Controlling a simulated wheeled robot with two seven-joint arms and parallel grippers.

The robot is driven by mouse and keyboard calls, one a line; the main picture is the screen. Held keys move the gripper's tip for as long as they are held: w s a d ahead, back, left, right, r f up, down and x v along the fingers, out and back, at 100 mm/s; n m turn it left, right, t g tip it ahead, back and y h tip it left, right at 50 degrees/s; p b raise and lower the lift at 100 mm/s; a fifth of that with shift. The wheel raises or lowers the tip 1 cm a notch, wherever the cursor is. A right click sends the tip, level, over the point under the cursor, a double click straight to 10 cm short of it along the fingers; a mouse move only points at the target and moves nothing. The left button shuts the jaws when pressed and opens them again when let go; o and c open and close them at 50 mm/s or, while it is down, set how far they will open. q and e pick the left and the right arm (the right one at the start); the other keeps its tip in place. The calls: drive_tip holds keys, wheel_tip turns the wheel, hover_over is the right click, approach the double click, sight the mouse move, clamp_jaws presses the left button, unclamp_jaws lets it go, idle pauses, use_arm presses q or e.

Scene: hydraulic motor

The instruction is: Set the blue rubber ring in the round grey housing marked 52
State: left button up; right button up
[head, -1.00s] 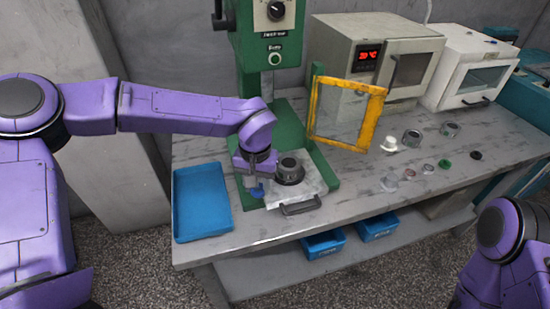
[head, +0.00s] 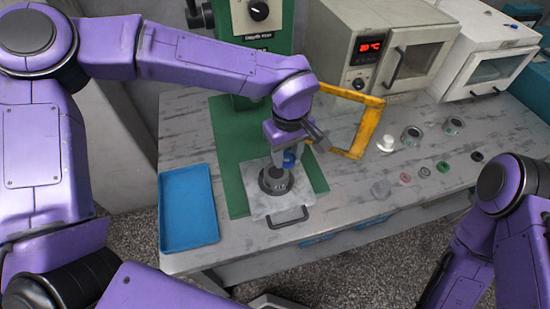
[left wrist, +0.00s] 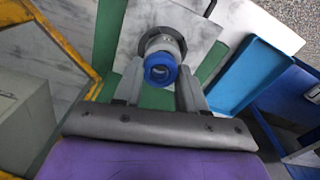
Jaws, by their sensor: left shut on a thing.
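The blue rubber ring (head: 289,159) is held between the fingers of my left gripper (head: 287,153). In the left wrist view the ring (left wrist: 160,70) shows its round opening, with a finger of my left gripper (left wrist: 159,84) on each side. The round grey housing (head: 275,181) stands upright on a pale metal plate. The ring is above the housing and a little to its back right, seemingly apart from it. In the left wrist view the housing (left wrist: 162,43) lies beyond the ring and is partly hidden by it. Its marking is too small to read surely. My right gripper is out of view.
The plate (head: 262,209) with a handle lies on the green press base (head: 232,190). A blue tray (head: 188,208) is to the left. A yellow-framed guard (head: 371,128) stands at the right. Several small parts, including a white one (head: 386,143), lie farther right.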

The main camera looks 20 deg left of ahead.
sight(276, 172)
use_arm(q)
drive_tip(key=a+f, duration=0.1)
drive_tip(key=w+f, duration=0.1)
drive_tip(key=a+f, duration=0.1)
drive_tip(key=f, duration=0.1)
drive_tip(key=shift+w+a+p, duration=0.3)
drive_tip(key=shift+w+p, duration=0.05)
drive_tip(key=f, duration=0.3)
drive_tip(key=shift+s+a+f, duration=0.15)
drive_tip(key=shift+a+f, duration=0.05)
drive_tip(key=shift+a, duration=0.1)
drive_tip(key=shift+f, duration=0.15)
drive_tip(key=o, duration=1)
wheel_tip(276, 172, up, 12)
drive_tip(key=shift+r+b, duration=0.1)
drive_tip(key=shift+b, duration=0.25)
